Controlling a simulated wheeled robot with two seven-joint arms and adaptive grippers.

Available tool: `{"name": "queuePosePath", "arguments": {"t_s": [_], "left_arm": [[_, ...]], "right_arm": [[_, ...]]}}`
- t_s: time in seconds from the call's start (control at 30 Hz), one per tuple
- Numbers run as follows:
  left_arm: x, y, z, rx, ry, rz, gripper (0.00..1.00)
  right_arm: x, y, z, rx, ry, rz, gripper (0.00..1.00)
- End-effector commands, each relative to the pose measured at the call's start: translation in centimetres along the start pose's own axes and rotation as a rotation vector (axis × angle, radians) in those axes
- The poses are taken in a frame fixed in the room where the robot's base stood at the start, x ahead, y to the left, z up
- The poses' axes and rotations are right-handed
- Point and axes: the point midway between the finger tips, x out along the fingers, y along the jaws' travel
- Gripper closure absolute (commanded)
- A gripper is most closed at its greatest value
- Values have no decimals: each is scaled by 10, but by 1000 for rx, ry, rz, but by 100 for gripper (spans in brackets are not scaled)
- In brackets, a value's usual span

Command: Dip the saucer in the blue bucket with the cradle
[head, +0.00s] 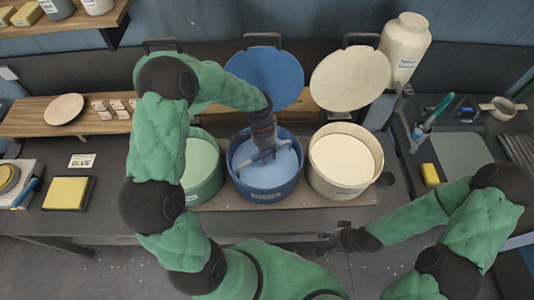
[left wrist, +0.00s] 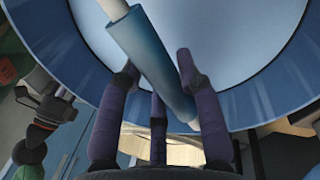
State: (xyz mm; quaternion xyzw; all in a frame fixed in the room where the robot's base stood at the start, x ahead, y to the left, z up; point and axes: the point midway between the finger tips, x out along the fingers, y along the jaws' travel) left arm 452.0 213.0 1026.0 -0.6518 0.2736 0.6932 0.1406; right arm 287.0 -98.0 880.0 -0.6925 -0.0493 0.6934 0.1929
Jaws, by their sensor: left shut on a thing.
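The blue bucket (head: 242,190) stands open in the middle of the bench, filled with pale blue liquid. My left gripper (head: 264,152) is over it, shut on the blue handle (left wrist: 158,70) of the cradle. The cradle's pale rod (left wrist: 113,8) points down over the liquid, and a pale part of the cradle (head: 283,146) shows in the head view. I cannot tell whether a saucer is in the cradle. A beige saucer-like disc (head: 65,109) lies on the wooden board at left. My right gripper (head: 332,241) is low by the bench's front edge; its jaws are unclear.
A green bucket (head: 203,172) and a cream bucket (head: 345,161) flank the blue one closely. Raised lids, including the blue lid (head: 270,75), stand behind. A card reading BLUE (head: 81,161) and a yellow sponge (head: 68,193) lie at left. A white jar (head: 404,50) stands back right.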

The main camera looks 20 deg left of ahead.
Motion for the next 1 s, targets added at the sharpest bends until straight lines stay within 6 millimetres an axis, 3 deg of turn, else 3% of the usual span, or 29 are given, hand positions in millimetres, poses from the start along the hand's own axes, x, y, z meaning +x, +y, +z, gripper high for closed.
{"name": "queuePosePath", "arguments": {"t_s": [1.0], "left_arm": [[-45, 8, -1, 0, 2, -2, 98]], "right_arm": [[-29, -10, 1, 0, 0, 0, 62]]}}
